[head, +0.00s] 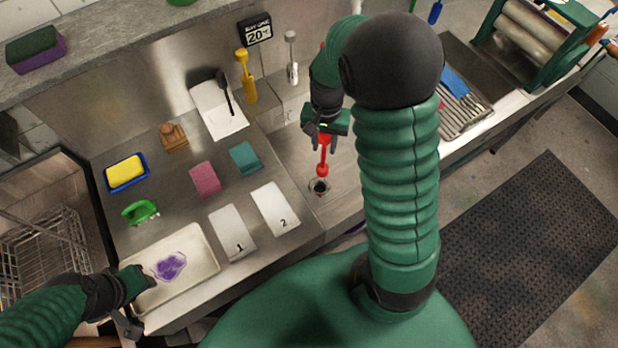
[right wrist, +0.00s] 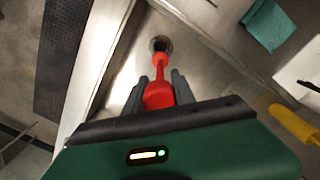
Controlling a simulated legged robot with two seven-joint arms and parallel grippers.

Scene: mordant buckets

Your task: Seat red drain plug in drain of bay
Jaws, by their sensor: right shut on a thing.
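The red drain plug (head: 323,158) hangs from my right gripper (head: 322,137), its lower end pointing down toward the drain (head: 319,187). The drain is a dark round hole with a metal rim in the floor of the steel bay (head: 343,197). In the right wrist view, the two fingers are shut on the red plug (right wrist: 160,92), and its far end lies just short of the drain (right wrist: 161,44) in the picture. The plug appears above the drain, apart from it. My left gripper (head: 134,302) is by the pale tray at lower left; its fingers are unclear.
Left of the bay, the steel counter holds cards marked 1 (head: 232,232) and 2 (head: 275,208), a pink block (head: 205,178), a teal block (head: 245,158), and a pale tray (head: 195,292) with a purple patch. A yellow tool (head: 247,80) stands behind.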

